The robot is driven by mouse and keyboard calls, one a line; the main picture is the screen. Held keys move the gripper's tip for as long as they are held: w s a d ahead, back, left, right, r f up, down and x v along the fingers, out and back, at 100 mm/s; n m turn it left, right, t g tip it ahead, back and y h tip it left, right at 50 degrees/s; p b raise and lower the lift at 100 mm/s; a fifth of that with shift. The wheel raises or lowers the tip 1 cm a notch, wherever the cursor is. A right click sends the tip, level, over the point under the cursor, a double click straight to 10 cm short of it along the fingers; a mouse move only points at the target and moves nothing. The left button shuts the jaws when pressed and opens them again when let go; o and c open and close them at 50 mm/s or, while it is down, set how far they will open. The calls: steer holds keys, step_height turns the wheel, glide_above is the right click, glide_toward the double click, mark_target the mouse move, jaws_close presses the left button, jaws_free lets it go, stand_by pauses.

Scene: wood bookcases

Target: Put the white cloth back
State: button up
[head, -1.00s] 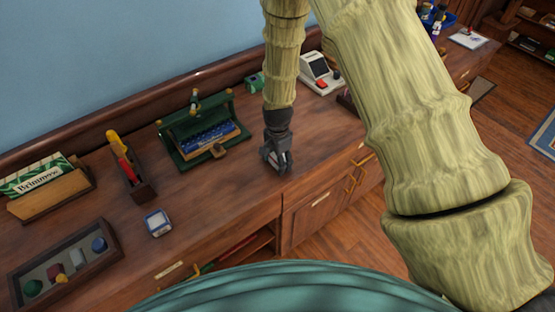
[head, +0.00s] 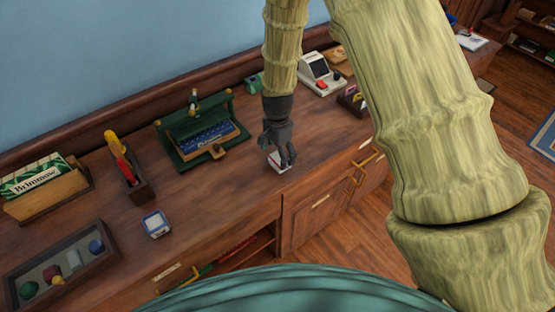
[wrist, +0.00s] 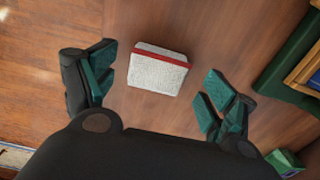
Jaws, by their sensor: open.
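The white cloth (wrist: 157,74) is a small folded, flat piece with a red stripe along one edge. It lies on the wooden cabinet top (head: 215,185). In the head view the cloth (head: 274,166) shows partly, the rest hidden by my gripper (head: 281,153). In the wrist view my gripper (wrist: 160,88) is open, with the fingers spread wide. The cloth lies a little ahead of the gap between the fingertips, and nothing is held. The gripper is above the cabinet top, close to its front edge.
A green stand with blue contents (head: 208,140) is left of the gripper. A compartment tray (head: 108,262), a small blue-and-white item (head: 156,224) and a wooden holder (head: 137,186) stand farther left. A white machine with a red part (head: 318,73) stands behind right.

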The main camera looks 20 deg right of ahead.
mark_target(278, 159)
step_height(278, 159, up, 8)
steer(key=b, duration=0.2)
stand_by(0.3)
steer(key=shift+f, duration=0.1)
stand_by(0.4)
